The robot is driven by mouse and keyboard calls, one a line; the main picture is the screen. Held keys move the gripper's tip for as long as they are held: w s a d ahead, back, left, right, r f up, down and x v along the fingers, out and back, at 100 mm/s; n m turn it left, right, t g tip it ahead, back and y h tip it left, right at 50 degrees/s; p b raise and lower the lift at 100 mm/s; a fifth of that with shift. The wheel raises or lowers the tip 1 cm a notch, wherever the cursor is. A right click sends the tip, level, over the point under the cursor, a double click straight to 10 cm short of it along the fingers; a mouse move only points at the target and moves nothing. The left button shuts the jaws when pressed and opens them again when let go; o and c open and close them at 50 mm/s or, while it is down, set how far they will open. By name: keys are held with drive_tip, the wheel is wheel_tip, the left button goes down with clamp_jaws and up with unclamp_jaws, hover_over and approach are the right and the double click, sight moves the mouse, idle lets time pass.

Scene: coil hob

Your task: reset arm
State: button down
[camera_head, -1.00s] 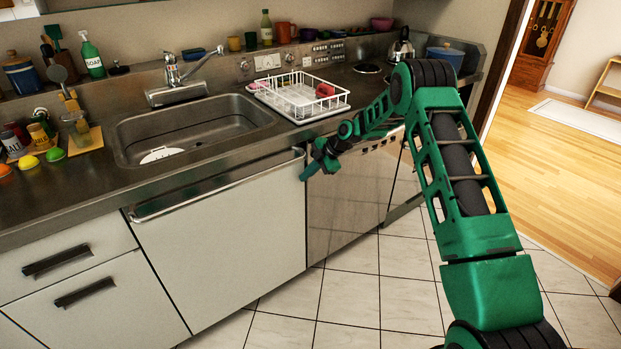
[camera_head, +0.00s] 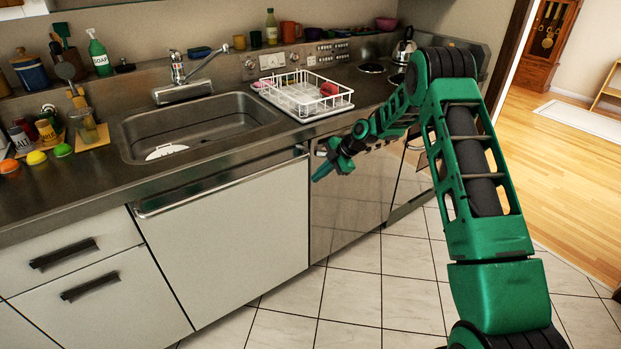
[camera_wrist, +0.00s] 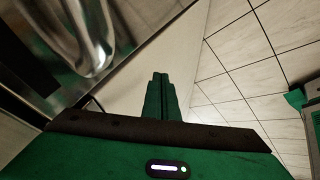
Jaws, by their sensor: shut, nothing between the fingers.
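My green arm reaches from the lower right of the head view and bends back toward the counter front. My gripper (camera_head: 318,176) hangs in front of the cabinet doors, just below the counter edge and near the right end of the towel rail. In the wrist view my gripper's fingers (camera_wrist: 160,76) are together with nothing between them. They point along a pale cabinet front (camera_wrist: 125,95), with the floor tiles to the right.
The metal rail (camera_head: 215,183) runs along the counter front close to my gripper. A sink (camera_head: 200,125), a white dish rack (camera_head: 303,98) and a coil hob (camera_head: 371,68) are on the counter. The tiled floor (camera_head: 350,295) is clear.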

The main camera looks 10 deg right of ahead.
drive_tip(key=s+d+r+m+h, duration=0.3)
drive_tip(key=s+d+r+m, duration=0.5)
drive_tip(key=s+d+r, duration=0.55)
drive_tip(key=s+d+r+m+g+h, duration=0.1)
drive_tip(key=s+d+r+m, duration=0.1)
drive_tip(key=s+r+m, duration=0.3)
drive_tip(key=s+d+r+m+h, duration=0.1)
drive_tip(key=s+r, duration=0.2)
drive_tip(key=s, duration=0.5)
drive_tip(key=s+d+r+m+g+h, duration=0.1)
drive_tip(key=s+m, duration=1.2)
drive_tip(key=s, duration=1.9)
drive_tip(key=shift+d+m+g, duration=0.4)
drive_tip(key=shift+d+g, duration=0.1)
drive_tip(key=shift+g, duration=0.2)
drive_tip(key=shift+w+f+h, duration=0.2)
drive_tip(key=shift+w+h, duration=0.1)
drive_tip(key=shift+w, duration=0.35)
